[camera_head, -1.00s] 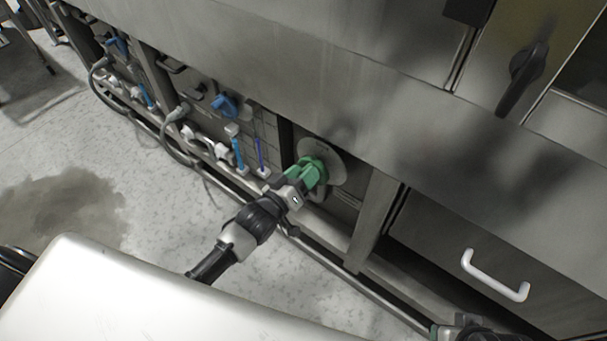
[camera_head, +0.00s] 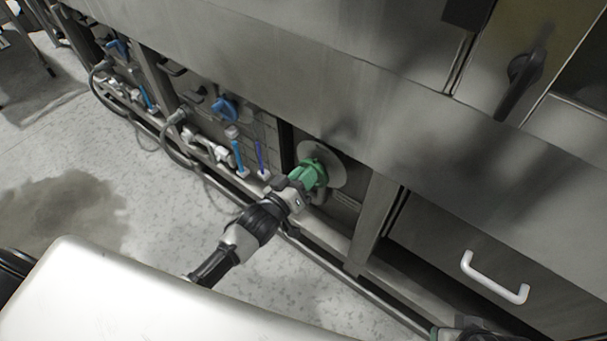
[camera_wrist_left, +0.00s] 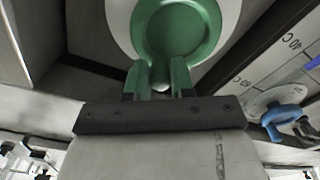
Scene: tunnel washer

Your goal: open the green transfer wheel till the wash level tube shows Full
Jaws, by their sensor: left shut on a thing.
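The green transfer wheel (camera_head: 316,168) sits low on the machine front, before a round pale plate. In the left wrist view the green wheel (camera_wrist_left: 172,30) shows as a round dished shape at the top. My left gripper (camera_head: 298,183) is shut on the wheel's near edge, its fingers (camera_wrist_left: 161,82) reaching up to the rim. A blue tube (camera_head: 238,154) and a purple tube (camera_head: 260,155) stand left of the wheel. I cannot tell which is the wash level tube or read any Full mark. A dark part at the bottom right edge may be my right gripper (camera_head: 468,334).
A blue valve handle (camera_head: 224,107) is left of the tubes; another blue handle (camera_wrist_left: 285,117) shows in the wrist view. A white drawer handle (camera_head: 494,277) and a black lever (camera_head: 522,80) are at right. Grey floor (camera_head: 160,170) lies open at left, with a dark wet patch.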

